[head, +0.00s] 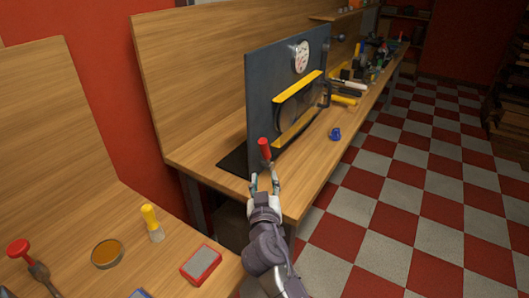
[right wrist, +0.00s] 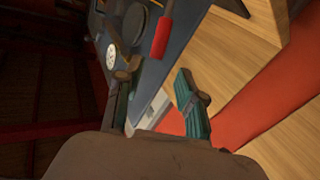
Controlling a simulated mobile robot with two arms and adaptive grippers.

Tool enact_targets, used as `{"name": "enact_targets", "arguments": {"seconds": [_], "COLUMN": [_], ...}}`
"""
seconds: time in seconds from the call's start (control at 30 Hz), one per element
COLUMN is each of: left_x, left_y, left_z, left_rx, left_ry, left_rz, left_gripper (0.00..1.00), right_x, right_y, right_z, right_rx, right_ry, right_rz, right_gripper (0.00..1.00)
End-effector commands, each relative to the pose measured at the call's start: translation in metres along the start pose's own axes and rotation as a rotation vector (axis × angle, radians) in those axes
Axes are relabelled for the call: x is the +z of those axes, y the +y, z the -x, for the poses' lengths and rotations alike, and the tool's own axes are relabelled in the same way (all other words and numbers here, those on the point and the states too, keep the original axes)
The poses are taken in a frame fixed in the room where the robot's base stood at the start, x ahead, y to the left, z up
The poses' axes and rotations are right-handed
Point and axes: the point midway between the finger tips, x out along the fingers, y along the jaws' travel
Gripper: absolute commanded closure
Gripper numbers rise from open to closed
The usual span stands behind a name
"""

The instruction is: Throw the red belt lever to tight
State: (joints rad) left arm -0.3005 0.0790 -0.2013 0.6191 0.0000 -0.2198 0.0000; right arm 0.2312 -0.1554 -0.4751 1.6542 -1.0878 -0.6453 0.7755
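The red belt lever (head: 265,149) has a red grip and stands at the near edge of a dark upright panel (head: 262,85) on the wooden bench. Its lower part is partly hidden behind my right gripper in the head view. My right gripper (head: 264,181) is just below the red grip, with its fingers apart. In the right wrist view the red lever (right wrist: 161,38) lies beyond the open fingers (right wrist: 158,92), with nothing between the fingertips. Whether a finger touches the lever I cannot tell. My left gripper is not in view.
A blue knob-like item (head: 335,134) lies on the bench at right. A yellow-handled brush (head: 152,222), a round tin (head: 107,254) and a red box (head: 201,264) are on the near bench.

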Motion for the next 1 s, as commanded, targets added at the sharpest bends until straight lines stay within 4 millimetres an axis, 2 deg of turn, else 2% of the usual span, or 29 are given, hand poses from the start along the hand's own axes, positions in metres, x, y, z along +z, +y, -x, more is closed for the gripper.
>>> {"name": "enact_targets", "arguments": {"seconds": [0.53,0.73,1.0], "left_x": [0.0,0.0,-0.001], "left_y": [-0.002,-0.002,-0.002], "left_z": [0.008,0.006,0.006], "left_rx": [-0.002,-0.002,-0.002], "left_ry": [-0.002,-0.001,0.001], "left_rz": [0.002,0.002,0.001], "left_gripper": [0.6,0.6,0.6], "right_x": [0.001,0.002,0.003], "right_y": [0.001,0.0,0.0], "right_z": [-0.106,-0.126,-0.131], "right_rx": [0.0,-0.001,-0.001], "right_ry": [-0.003,-0.003,-0.004], "right_rz": [0.005,0.003,0.002], "right_gripper": [0.61,0.61,0.61]}}
